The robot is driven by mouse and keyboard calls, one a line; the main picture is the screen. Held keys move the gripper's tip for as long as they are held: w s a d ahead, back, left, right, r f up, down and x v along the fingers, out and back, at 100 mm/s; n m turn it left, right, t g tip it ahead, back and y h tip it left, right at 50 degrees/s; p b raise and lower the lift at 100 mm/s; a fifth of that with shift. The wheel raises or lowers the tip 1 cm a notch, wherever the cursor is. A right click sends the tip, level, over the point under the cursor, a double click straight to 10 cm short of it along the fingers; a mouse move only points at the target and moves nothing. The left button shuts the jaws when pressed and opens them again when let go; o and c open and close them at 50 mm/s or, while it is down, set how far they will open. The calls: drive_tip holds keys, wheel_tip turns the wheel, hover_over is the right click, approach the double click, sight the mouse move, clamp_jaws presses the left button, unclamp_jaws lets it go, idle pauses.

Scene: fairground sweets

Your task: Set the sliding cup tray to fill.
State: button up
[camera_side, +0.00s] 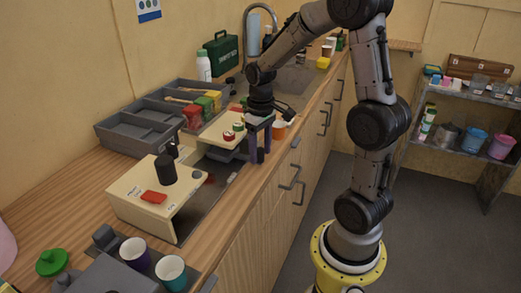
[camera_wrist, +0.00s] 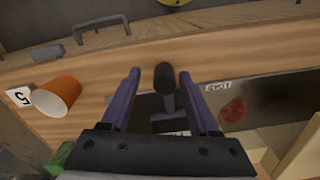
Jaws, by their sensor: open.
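A small white label (camera_wrist: 218,87), seen upside down and seeming to read LOAD, lies right of the fingers. Another label by the handle's foot is mostly hidden. The tray itself is largely covered.
An orange cup (camera_wrist: 57,96) lies left of the fingers in the wrist view, near a numbered card (camera_wrist: 19,96). A cream machine (camera_side: 140,203) with a black cylinder stands nearer the side camera. Purple (camera_side: 135,251) and teal (camera_side: 171,270) cups stand at the front.

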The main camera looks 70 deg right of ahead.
wheel_tip(320, 180, up, 14)
idle(0.6)
drive_tip(key=shift+a, duration=0.1)
drive_tip(key=s+a+r+n+t, duration=0.1)
drive_tip(key=s+a+r+n, duration=0.15)
drive_tip(key=a, duration=0.35)
drive_tip(key=s+a+f+t, duration=0.4)
drive_tip(key=s+a+f, duration=0.1)
drive_tip(key=s+a, duration=0.3)
drive_tip(key=shift+s+a+t, duration=0.15)
drive_tip(key=shift+s+t, duration=0.15)
drive_tip(key=shift+s, duration=0.55)
